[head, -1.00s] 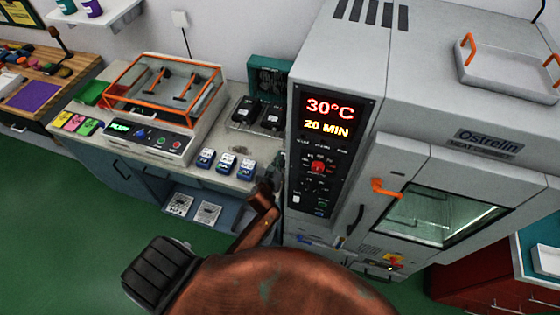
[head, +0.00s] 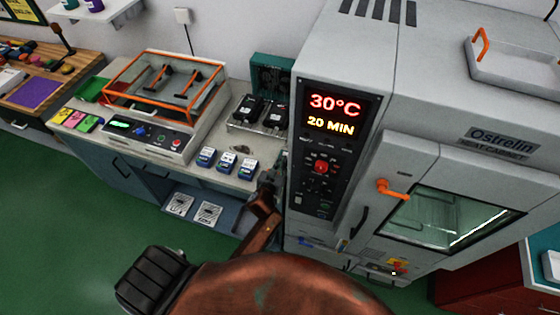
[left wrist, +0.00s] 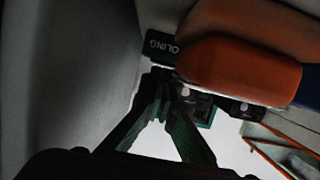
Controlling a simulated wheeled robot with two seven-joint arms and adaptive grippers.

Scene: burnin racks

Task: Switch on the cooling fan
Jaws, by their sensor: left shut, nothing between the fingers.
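A dark green fan unit (head: 270,72) stands at the back of the counter, left of the grey heat cabinet (head: 415,75). Its right side is hidden by the cabinet. My left gripper (head: 277,168) is beside the cabinet's left side, in front of the fan unit and lower in the head view. In the left wrist view its fingers (left wrist: 160,85) come together at the tips with nothing between them. Just beyond them are a dark label (left wrist: 160,46) showing part of a word, "OLING", and a large rounded orange piece (left wrist: 240,70). I cannot tell whether the fingers touch either. My right gripper is not in view.
The cabinet's control panel (head: 322,160) reads 30°C and 20 MIN. On the counter are black devices on a rack (head: 262,112), several small blue-and-white boxes (head: 227,164) and an orange-framed clear case (head: 165,85). The cabinet wall closely bounds the gripper's right side.

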